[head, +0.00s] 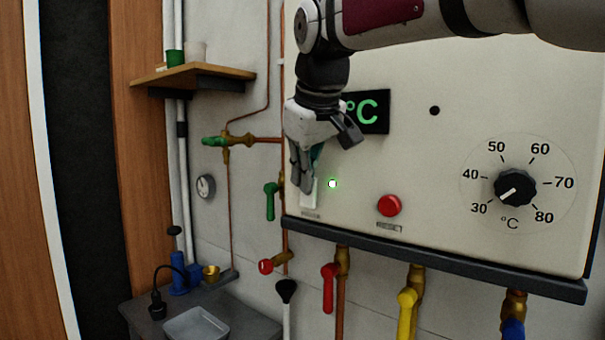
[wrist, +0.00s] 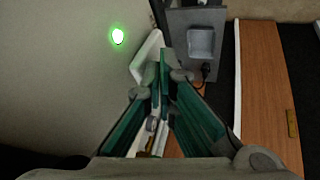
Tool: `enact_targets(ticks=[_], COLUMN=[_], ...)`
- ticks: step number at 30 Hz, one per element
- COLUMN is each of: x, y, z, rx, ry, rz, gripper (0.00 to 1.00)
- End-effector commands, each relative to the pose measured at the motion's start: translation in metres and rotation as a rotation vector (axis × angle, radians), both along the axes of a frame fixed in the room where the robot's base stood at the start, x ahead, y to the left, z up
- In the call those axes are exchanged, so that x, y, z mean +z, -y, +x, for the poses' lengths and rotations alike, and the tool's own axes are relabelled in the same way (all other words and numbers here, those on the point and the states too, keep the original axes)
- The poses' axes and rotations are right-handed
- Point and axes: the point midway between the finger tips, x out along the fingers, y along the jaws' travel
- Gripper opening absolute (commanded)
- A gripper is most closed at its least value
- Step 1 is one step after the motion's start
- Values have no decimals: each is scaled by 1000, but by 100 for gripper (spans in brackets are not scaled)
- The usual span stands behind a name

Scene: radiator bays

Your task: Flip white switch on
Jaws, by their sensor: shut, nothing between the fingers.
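The white switch (head: 309,193) is on the lower left of the cream boiler panel (head: 420,165). In the head view my gripper (head: 306,190) is in front of it and hides its upper part. In the wrist view the white switch (wrist: 147,58) shows just beyond the fingertips of my gripper (wrist: 165,55). The fingers are shut with nothing between them, at or very near the switch; I cannot tell whether they touch. A small green light (head: 332,184) glows right of the switch, and also in the wrist view (wrist: 118,36).
A red reset button (head: 389,205) and a black temperature dial (head: 515,187) sit to the right on the panel. Valves with red (head: 329,287) and yellow (head: 407,299) handles hang below. A wooden shelf (head: 190,75) and a grey bench (head: 245,328) are at left.

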Motion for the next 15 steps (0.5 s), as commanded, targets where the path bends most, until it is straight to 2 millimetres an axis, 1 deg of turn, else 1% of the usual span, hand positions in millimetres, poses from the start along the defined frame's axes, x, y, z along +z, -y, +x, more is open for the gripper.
enact_targets(ticks=[15], x=[16], y=[0], z=[-1], rx=[1], ry=[0], rz=[-1], gripper=[0])
